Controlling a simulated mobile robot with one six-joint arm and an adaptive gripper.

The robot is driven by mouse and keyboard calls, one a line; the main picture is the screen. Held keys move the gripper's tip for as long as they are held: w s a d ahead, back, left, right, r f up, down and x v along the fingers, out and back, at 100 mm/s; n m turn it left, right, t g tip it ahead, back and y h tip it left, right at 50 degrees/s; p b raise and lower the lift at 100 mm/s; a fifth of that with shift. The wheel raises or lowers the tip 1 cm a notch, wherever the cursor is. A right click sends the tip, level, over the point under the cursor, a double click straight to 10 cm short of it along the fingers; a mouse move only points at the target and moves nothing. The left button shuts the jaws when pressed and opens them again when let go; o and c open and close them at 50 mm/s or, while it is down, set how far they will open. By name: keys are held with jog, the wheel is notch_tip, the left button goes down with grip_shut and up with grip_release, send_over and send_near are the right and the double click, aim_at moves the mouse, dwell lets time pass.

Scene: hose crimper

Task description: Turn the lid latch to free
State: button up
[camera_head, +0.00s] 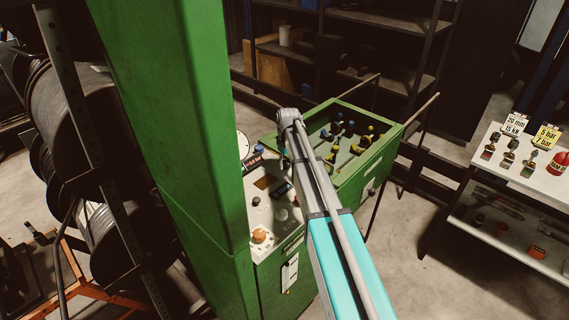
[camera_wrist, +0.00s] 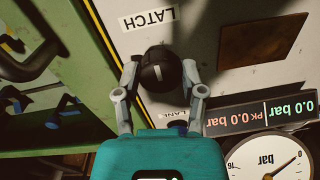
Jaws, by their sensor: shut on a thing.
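My gripper (camera_wrist: 160,67) is shut on the knob, one finger on each side. In the head view my arm reaches over the green machine, and the knob and fingers are hidden.
A pressure display (camera_wrist: 262,113) reading 0.0 bar and a round gauge (camera_wrist: 272,158) lie close to the right finger. A green tray (camera_head: 383,150) holds black, yellow and blue parts. A tall green column (camera_head: 180,120) stands left of my arm. A white table (camera_head: 545,180) stands at right.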

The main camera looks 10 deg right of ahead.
dwell(0.4)
jog(key=o, duration=1.1)
jog(key=shift+o, duration=0.2)
